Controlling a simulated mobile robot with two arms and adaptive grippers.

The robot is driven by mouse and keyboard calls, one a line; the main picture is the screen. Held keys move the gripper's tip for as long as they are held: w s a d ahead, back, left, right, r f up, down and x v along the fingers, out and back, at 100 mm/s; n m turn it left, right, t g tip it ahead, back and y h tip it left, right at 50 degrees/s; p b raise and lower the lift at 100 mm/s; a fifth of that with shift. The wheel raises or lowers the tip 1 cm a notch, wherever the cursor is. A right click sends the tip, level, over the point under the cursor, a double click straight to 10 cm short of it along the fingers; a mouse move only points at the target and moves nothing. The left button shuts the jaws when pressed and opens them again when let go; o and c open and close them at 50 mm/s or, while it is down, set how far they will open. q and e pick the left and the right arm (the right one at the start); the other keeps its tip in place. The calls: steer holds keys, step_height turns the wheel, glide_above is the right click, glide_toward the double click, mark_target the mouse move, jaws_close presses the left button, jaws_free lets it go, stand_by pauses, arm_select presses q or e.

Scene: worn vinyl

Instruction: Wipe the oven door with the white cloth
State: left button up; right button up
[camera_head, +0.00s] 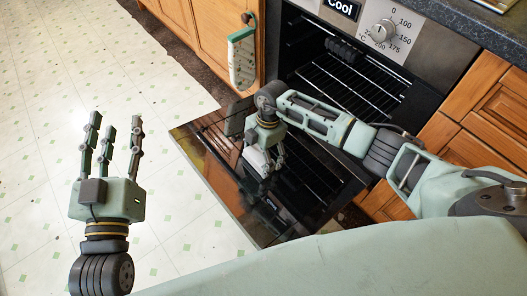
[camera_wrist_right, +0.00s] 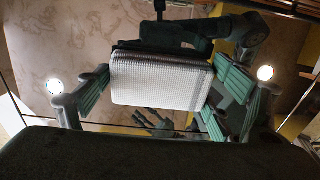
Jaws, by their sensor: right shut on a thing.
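The oven door (camera_head: 225,185) is folded down open, its dark glossy inner face up and showing reflections. My right gripper (camera_head: 268,168) is over the door and shut on the white cloth (camera_head: 254,160). The cloth looks like a folded pad with a fine weave in the right wrist view (camera_wrist_right: 160,80), between the fingers. Its underside is hidden, and I cannot tell whether it touches the door. My left gripper (camera_head: 112,145) is raised over the floor to the left of the door. Its fingers are spread, open and empty.
The open oven cavity with wire racks (camera_head: 350,85) lies behind the door. A green and white oven mitt or towel (camera_head: 242,58) hangs from the wooden cabinet (camera_head: 215,30). A temperature knob (camera_head: 382,31) sits above the oven. The tiled floor (camera_head: 70,60) at left is clear.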

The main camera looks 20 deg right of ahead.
mark_target(249, 168)
steer(key=shift+s+a+r+p, duration=0.15)
steer(key=shift+s+a+p, duration=0.15)
steer(key=shift+a, duration=0.35)
steer(key=shift+s+a+r+p, duration=0.15)
steer(key=shift+a+p, duration=0.2)
steer(key=shift+a, duration=0.25)
steer(key=shift+s+a+r+p, duration=0.1)
steer(key=shift+s+a+p, duration=0.2)
steer(key=shift+a, duration=0.35)
steer(key=shift+w+r, duration=0.1)
steer(key=r+p, duration=0.3)
steer(key=d+r+p, duration=0.1)
steer(key=r+p, duration=0.2)
steer(key=p, duration=0.1)
steer(key=shift+w+d+r, duration=0.15)
steer(key=shift+w+r, duration=0.05)
steer(key=shift+r, duration=0.15)
